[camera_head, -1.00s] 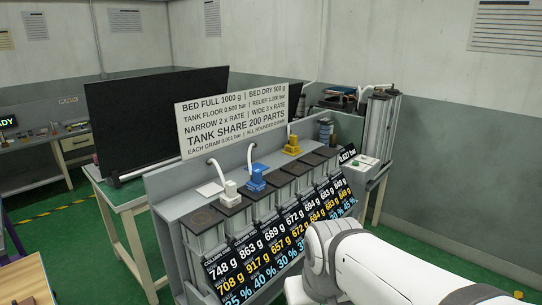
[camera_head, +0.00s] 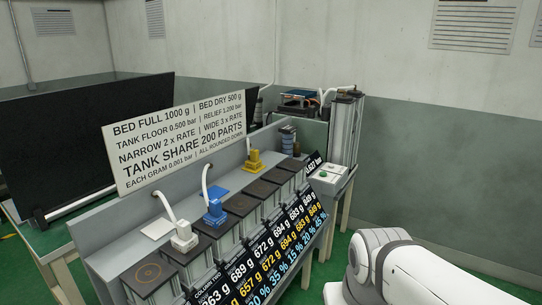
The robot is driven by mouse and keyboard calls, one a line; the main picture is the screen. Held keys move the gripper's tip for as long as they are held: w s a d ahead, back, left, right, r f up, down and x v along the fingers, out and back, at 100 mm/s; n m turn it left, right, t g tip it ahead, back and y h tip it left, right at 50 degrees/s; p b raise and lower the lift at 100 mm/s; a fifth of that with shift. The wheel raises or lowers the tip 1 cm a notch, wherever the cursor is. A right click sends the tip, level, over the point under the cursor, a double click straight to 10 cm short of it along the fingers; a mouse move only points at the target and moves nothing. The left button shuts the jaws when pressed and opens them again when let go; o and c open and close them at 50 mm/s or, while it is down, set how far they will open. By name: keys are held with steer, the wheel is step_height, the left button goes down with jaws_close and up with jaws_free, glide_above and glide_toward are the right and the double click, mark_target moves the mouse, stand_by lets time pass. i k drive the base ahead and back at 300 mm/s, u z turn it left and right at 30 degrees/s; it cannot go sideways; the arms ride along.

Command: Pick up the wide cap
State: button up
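The white one is nearest and the yellow one farthest along the row. I cannot tell from their shapes which is the wide cap; no label on them is readable. A flat white square plate (camera_head: 158,228) lies on the bench behind the white cap. My gripper is out of view; only a white link of my arm shows at the lower right, apart from the caps.
A sign board (camera_head: 176,142) stands behind the columns. Number displays (camera_head: 266,254) slope along their front. The nearest column top (camera_head: 149,273) is uncovered. Tall grey cylinders (camera_head: 344,128) stand at the far end. Green floor (camera_head: 318,277) shows between the bench and my arm.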

mark_target(253, 161)
steer(key=z, duration=0.4)
steer(key=i, duration=1.65)
steer(key=u, duration=0.65)
steer(key=k, duration=0.65)
steer(key=u, duration=0.25)
steer(key=i, duration=0.65)
steer(key=z, duration=0.15)
